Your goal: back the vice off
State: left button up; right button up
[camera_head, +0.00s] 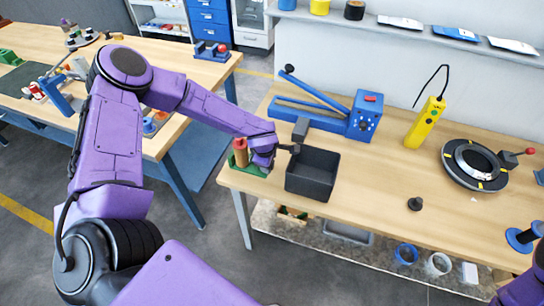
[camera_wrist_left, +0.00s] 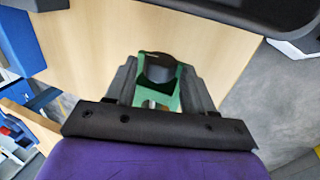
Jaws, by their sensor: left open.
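A small green fixture (camera_head: 256,171) with a reddish-brown upright cylinder (camera_head: 240,152) stands at the left front corner of the workbench; I take it to be the vice, though its form is partly hidden. My left gripper (camera_head: 263,160) is over it, covering its right side. In the left wrist view, the green fixture (camera_wrist_left: 180,101) with a dark round part (camera_wrist_left: 158,68) shows between the two spread fingers of my left gripper (camera_wrist_left: 161,72). The fingers are open; I cannot tell whether they touch it. My right gripper is out of view.
A black open bin (camera_head: 312,178) stands just right of the gripper. Behind it is a blue machine (camera_head: 364,118) with a long lever. A yellow control box (camera_head: 425,123) and a black ring (camera_head: 475,165) stand farther right. The bench's front edge is close.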

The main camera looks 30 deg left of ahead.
pick_arm(q)
jog(key=shift+f, duration=0.15)
jog(key=g, duration=0.1)
jog(key=w+g+h, duration=0.1)
jog(key=g, duration=0.1)
jog(key=shift+a+g, duration=0.1)
jog(key=shift+g, duration=0.2)
jog(key=shift+a+b, duration=0.1)
jog(key=shift+b, duration=0.2)
jog(key=g, duration=0.1)
jog(key=g+b, duration=0.1)
jog(key=b, duration=0.1)
jog(key=shift+w+f+g+h, duration=0.25)
jog(key=shift+f+g+h, duration=0.05)
jog(key=shift+g, duration=0.1)
jog(key=shift+w+r+g, duration=0.1)
jog(key=shift+w+g, duration=0.05)
jog(key=shift+g, duration=0.15)
jog(key=shift+w+r, duration=0.1)
jog(key=shift+r, duration=0.1)
jog(key=shift+s, duration=0.2)
